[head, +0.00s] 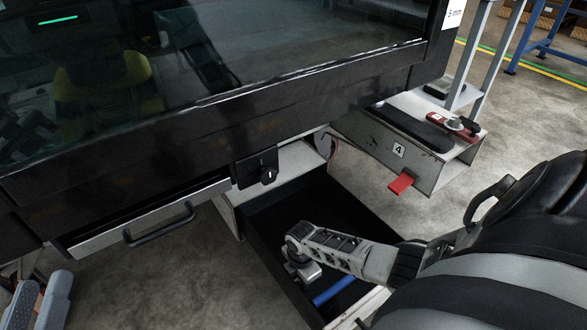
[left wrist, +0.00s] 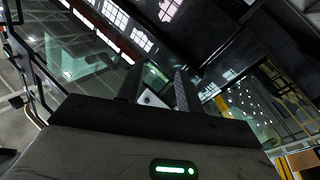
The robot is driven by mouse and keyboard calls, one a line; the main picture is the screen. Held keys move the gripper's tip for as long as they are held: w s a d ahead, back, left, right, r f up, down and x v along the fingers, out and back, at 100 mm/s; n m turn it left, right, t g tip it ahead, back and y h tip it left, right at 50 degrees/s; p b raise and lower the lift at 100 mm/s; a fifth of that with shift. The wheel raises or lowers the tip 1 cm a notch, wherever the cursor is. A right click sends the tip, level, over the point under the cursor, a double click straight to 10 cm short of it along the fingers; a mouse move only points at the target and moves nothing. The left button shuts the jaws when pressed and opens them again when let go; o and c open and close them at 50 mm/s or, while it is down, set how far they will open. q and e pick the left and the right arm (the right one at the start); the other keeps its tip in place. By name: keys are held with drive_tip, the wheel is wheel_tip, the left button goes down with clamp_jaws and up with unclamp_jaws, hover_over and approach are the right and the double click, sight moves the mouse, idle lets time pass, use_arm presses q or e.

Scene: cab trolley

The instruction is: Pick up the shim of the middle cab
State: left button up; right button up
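A large black cab (head: 200,120) with dark glass fills the upper left of the head view. A small red flat piece (head: 401,184) sticks out below a grey beam marked 4; I cannot tell whether it is the shim. My left gripper (head: 40,302) shows two grey fingers, apart, at the lower left, far from the red piece. In the left wrist view its fingers (left wrist: 157,92) are also apart, before dark glass. A pale jointed part (head: 335,250), apparently of my right arm, reaches over the open drawer; its fingers are not clear.
A black open drawer (head: 262,222) lies below the cab, with a blue item (head: 334,288) inside. A closed drawer handle (head: 160,228) juts out at left. A shelf (head: 400,105) holds a black pad and a red tool (head: 440,126).

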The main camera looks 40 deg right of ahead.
clamp_jaws()
drive_tip(key=shift+r, duration=0.2)
